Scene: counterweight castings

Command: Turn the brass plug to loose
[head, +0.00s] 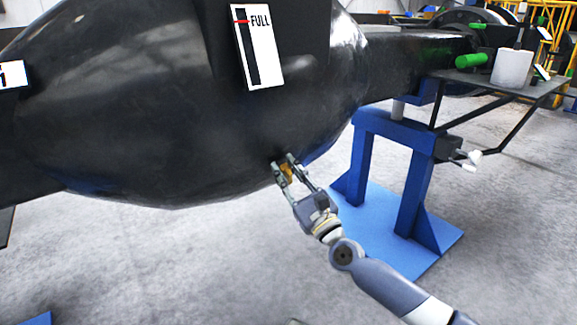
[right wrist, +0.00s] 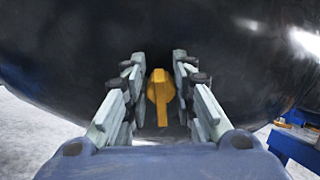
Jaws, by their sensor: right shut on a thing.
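The brass plug (head: 286,172) sits low on the underside of a big rounded black casting (head: 150,110). In the right wrist view the plug (right wrist: 160,90) shows as a yellow-brass handle, standing nearly upright in the picture, between the two fingers. My right gripper (head: 283,163) reaches up from the lower right and is shut on the plug, one finger on each side; it also shows in the right wrist view (right wrist: 159,60). The fingers partly hide the plug in the head view. My left gripper is not in view.
A white gauge plate marked FULL (head: 268,55) is on the casting, with a red pointer near its top. A blue stand (head: 410,190) is on the floor to the right.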

